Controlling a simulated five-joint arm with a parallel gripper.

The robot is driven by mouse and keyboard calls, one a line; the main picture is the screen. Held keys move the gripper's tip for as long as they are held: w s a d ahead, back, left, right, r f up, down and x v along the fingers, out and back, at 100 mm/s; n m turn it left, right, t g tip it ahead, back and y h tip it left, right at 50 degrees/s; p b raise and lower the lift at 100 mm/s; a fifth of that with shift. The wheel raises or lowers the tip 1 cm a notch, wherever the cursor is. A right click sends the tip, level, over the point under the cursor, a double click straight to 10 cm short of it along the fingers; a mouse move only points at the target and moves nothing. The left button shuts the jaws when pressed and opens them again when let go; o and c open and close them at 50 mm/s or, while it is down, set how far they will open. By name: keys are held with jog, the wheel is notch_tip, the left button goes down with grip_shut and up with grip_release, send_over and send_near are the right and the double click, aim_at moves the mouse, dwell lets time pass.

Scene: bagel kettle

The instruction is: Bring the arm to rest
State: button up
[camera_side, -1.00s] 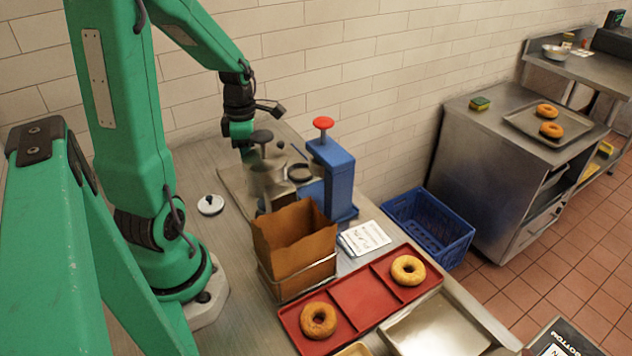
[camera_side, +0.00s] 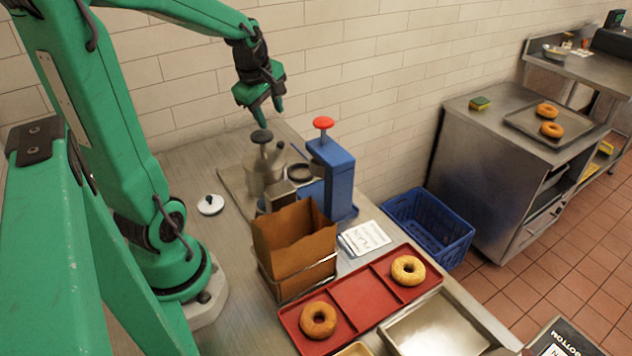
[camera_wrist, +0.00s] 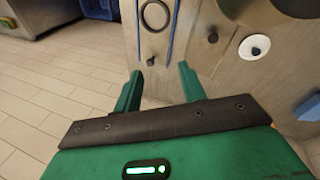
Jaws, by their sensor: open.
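My gripper (camera_side: 267,112) is at the upper middle of the side view, in the air above and behind the metal kettle (camera_side: 262,176) with its black knob. It points downward, and nothing is between its fingers. In the wrist view my gripper (camera_wrist: 164,85) shows two green fingers spread apart and empty. My green arm reaches over from the left with its upper links raised.
A blue press (camera_side: 335,178) with a red knob stands right of the kettle. A brown paper bag (camera_side: 295,250) stands in a wire holder. A red tray (camera_side: 362,300) holds two bagels. A white lid (camera_side: 211,205) lies left. A blue crate (camera_side: 430,225) is beyond the counter.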

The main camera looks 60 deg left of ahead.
jog(key=w+d+r+m+t, duration=0.1)
jog(key=d+r+m+t, duration=0.1)
jog(key=d+r+m, duration=0.3)
jog(key=s+d+m+h, duration=0.1)
jog(key=s+d+m, duration=0.3)
jog(key=d+m, duration=0.3)
jog(key=s+d+m+h, duration=0.1)
jog(key=s+d+m, duration=0.3)
jog(key=d+m, duration=0.3)
jog(key=m, duration=0.2)
jog(key=shift+s+d+m, duration=0.2)
jog(key=shift+s+m, duration=0.05)
jog(key=shift+m, duration=0.15)
